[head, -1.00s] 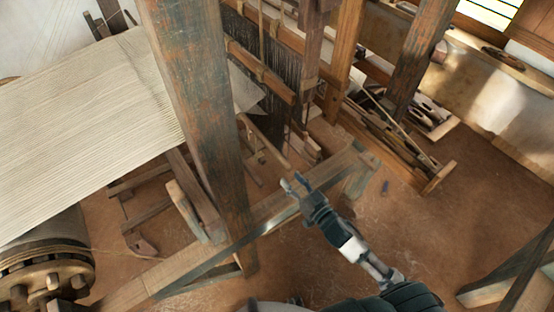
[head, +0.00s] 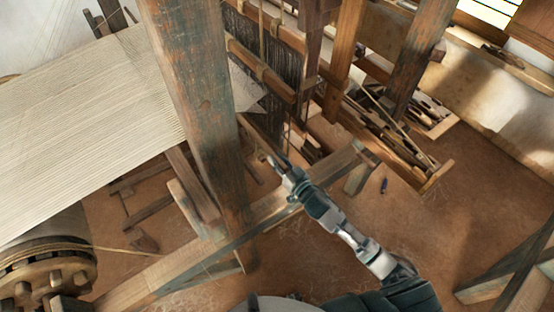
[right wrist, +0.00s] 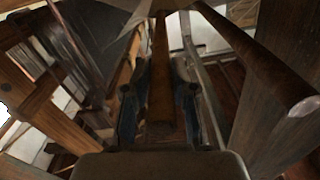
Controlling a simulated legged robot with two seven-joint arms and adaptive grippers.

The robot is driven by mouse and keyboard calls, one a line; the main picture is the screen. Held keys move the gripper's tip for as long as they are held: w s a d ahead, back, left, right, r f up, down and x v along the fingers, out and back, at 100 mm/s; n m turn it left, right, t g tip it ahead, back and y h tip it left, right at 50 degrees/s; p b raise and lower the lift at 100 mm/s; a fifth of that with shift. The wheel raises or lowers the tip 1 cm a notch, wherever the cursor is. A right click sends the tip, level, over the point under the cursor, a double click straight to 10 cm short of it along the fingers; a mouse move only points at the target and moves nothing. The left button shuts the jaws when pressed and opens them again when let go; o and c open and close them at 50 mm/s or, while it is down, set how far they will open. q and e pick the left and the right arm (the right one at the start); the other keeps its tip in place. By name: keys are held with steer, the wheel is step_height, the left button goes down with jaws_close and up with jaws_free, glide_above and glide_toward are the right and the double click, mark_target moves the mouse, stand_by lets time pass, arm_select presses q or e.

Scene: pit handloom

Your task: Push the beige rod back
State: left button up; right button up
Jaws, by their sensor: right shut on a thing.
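The beige rod (right wrist: 160,80) runs lengthwise between the two fingers of my right gripper (right wrist: 158,100) in the right wrist view. The fingers are shut on it, one on each side. In the head view my right gripper (head: 277,163) reaches up and left to the rod's near end, just right of the thick wooden post. The rod's far part runs toward the loom and is hard to make out there. My left gripper is not in view.
A thick upright post (head: 200,110) stands close left of my right gripper. A low beam (head: 270,207) crosses beneath my arm. Striped cloth (head: 80,130) stretches at the left above a cloth roller (head: 45,265). Bare floor (head: 430,220) lies open at the right.

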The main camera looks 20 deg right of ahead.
steer(key=shift+d, duration=0.4)
jaws_close()
steer(key=a, duration=0.1)
steer(key=s+a+p, duration=0.1)
steer(key=a, duration=0.1)
steer(key=s+a, duration=0.1)
steer(key=a, duration=0.1)
steer(key=shift+s+a+f, duration=0.1)
steer(key=shift+a+f, duration=0.1)
steer(key=shift+f, duration=0.2)
steer(key=o, duration=0.7)
jaws_free()
steer(key=shift+d, duration=0.2)
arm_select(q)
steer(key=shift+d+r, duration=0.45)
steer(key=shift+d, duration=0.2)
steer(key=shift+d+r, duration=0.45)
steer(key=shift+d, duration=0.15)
arm_select(e)
steer(key=shift+s+r, duration=0.1)
steer(key=shift+r, duration=0.2)
